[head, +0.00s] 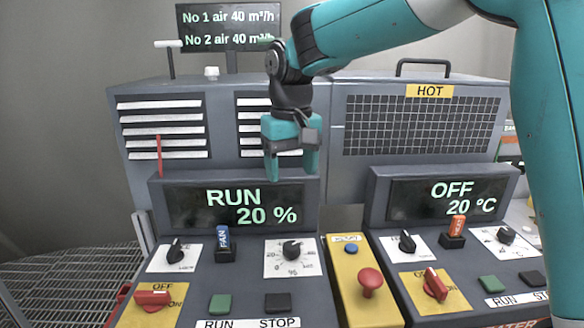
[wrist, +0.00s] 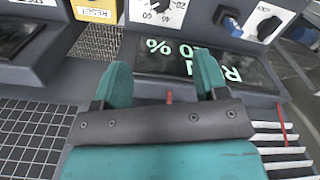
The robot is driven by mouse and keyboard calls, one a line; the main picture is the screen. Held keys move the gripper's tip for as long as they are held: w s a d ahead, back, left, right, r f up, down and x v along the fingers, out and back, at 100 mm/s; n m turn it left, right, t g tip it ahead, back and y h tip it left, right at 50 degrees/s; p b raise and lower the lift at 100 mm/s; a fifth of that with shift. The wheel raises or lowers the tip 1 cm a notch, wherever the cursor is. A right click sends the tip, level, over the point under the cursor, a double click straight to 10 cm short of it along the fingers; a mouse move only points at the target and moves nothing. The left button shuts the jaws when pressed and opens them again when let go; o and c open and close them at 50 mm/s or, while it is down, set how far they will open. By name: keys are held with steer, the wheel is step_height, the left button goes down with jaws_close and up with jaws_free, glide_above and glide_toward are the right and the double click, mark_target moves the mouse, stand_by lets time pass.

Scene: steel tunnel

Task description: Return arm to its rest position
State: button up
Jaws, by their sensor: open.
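My teal arm reaches in from the right in the head view. My gripper (head: 291,172) points down in front of the left cabinet, above the left panel's display (head: 236,205), which reads RUN 20 %. The gripper is open and empty, with a gap between its two teal fingers. In the wrist view the fingers of my gripper (wrist: 163,80) frame part of the same display (wrist: 205,66), seen upside down. Nothing is held.
Below are a blue FAN switch (head: 224,243), a black dial (head: 291,250), a red mushroom button (head: 370,281) and a red rotary switch (head: 153,298). The right display (head: 445,199) reads OFF 20 °C. A raised screen (head: 229,27) stands behind. Open space lies at left.

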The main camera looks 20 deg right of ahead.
stand_by(0.4)
steer(key=s+a+f+n+y, duration=0.2)
steer(key=s+n, duration=0.1)
steer(key=s, duration=0.9)
steer(key=s+a+f+n+y+b, duration=0.1)
steer(key=s+a+f+n+y, duration=0.1)
steer(key=s, duration=1.1)
steer(key=shift+a+f+n, duration=0.25)
steer(key=shift+f+n, duration=0.45)
steer(key=shift+f, duration=0.05)
